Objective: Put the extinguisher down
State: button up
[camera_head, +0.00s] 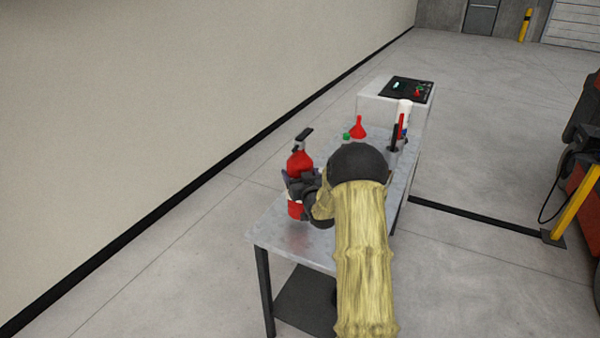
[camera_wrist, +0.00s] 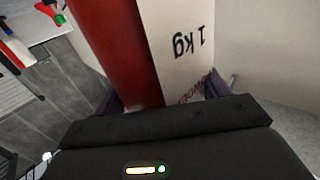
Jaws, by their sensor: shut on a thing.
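The red fire extinguisher (camera_head: 299,162) has a black handle on top and is upright at the near left part of the metal table (camera_head: 270,232). My gripper (camera_head: 300,187) is shut around its body at mid-height. In the wrist view the red body and its white label (camera_wrist: 180,50) marked "1 kg" fill the space between the fingers. The fingertips are mostly hidden behind the extinguisher. Its lower end shows close to the table top, but I cannot tell whether it touches.
Farther along the table stand a red funnel (camera_head: 358,128), a white bottle (camera_head: 404,112) and a grey holder with tools (camera_head: 394,146). A box with a black panel (camera_head: 407,90) is at the far end. The near table top is clear. A wall runs along the left.

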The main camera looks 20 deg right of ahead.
jog(key=shift+f, duration=1.6)
jog(key=o, duration=2)
jog(key=shift+f, duration=0.3)
jog(key=shift+r, duration=0.1)
jog(key=s, duration=0.4)
jog(key=s+a, duration=0.1)
jog(key=s, duration=0.3)
jog(key=s+b, duration=0.1)
jog(key=s, duration=0.3)
jog(key=shift+a, duration=0.25)
jog(key=shift+a, duration=0.1)
